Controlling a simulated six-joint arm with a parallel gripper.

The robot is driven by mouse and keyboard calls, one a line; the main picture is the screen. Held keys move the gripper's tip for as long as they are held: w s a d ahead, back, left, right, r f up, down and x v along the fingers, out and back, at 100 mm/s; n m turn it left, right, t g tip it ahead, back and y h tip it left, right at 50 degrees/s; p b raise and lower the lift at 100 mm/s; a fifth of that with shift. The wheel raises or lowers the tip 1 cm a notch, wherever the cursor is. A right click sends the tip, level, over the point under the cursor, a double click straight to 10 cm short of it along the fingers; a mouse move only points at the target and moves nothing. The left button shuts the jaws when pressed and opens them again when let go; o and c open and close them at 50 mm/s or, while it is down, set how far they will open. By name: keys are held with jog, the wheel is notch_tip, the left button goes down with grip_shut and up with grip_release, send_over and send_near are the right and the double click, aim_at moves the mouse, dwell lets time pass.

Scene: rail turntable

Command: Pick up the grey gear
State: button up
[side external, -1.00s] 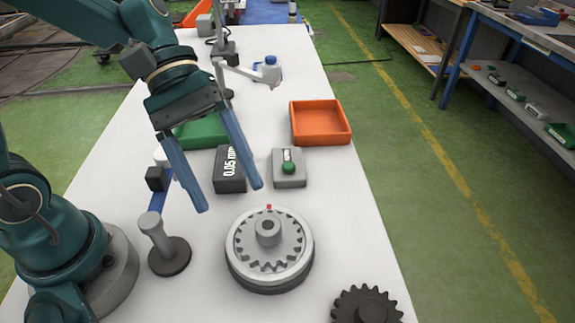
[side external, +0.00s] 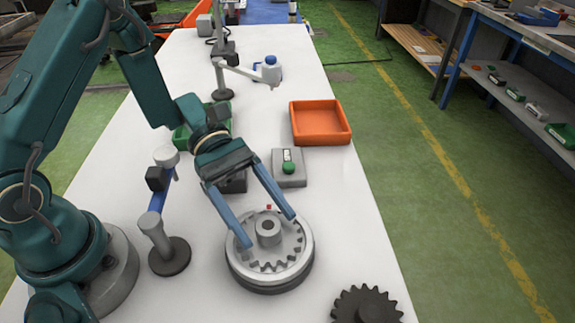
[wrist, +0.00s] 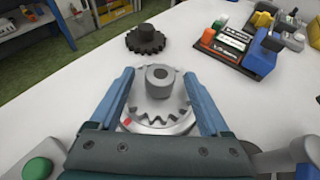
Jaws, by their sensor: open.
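The light grey gear (side external: 268,238) with a raised hub sits on the round turntable (side external: 270,284) on the white table. In the wrist view the grey gear (wrist: 159,100) shows between the fingers, its hub upright. My gripper (side external: 269,230) is open, its two blue fingers spread on either side of the hub. Its fingertips are close over the gear; I cannot tell whether they touch it. In the wrist view my gripper (wrist: 158,78) covers the near part of the turntable. A red mark (wrist: 127,122) shows on the turntable's rim.
A dark gear (side external: 366,305) lies at the table's front right. A grey box with a green button (side external: 289,168) and an orange tray (side external: 322,124) stand behind the turntable. A grey post on a dark base (side external: 168,252) stands to its left.

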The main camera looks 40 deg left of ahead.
jog(key=shift+x, duration=0.8)
grip_shut()
dwell(0.9)
